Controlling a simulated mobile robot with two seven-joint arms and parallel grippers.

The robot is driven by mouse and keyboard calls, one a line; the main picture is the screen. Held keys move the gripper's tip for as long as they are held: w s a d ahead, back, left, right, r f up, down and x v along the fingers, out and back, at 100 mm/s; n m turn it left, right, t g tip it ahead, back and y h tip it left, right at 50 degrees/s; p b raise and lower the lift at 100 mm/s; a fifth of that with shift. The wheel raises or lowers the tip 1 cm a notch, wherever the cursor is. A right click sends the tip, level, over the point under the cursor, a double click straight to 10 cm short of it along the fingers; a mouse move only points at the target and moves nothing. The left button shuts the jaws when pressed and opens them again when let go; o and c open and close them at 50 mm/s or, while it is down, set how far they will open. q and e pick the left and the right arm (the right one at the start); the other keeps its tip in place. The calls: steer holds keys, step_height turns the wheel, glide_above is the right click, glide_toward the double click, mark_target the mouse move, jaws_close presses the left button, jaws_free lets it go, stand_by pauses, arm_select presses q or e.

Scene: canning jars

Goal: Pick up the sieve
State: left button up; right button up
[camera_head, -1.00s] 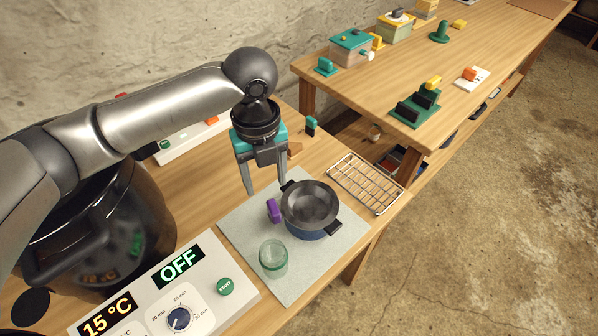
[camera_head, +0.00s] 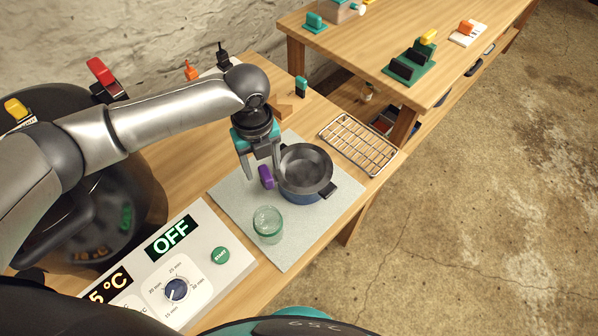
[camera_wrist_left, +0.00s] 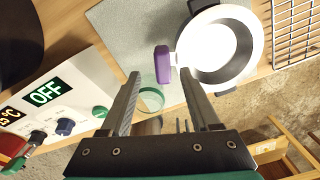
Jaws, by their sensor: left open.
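The sieve appears to be the grey bowl (camera_head: 305,165) with the upright purple handle (camera_head: 266,177), resting in a blue pot (camera_head: 304,196) with dark side handles. In the left wrist view the purple handle (camera_wrist_left: 162,64) stands at the left of the pot, and the bowl (camera_wrist_left: 207,47) is washed out by glare. My left gripper (camera_head: 262,173) is open and points down, just above or around the purple handle. My right gripper is not in view.
The pot stands on a grey mat (camera_head: 235,195) with a green glass jar (camera_head: 267,224) in front. A wire rack (camera_head: 358,144) lies to the right. A control panel (camera_head: 205,262) reading OFF is at front left. A second table (camera_head: 360,50) stands behind.

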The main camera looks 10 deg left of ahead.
mark_target(265, 173)
arm_select(q)
steer(key=f, duration=0.4)
steer(key=shift+w+d, duration=0.1)
steer(key=shift+w, duration=0.1)
steer(key=shift+c, duration=0.3)
jaws_close()
stand_by(0.9)
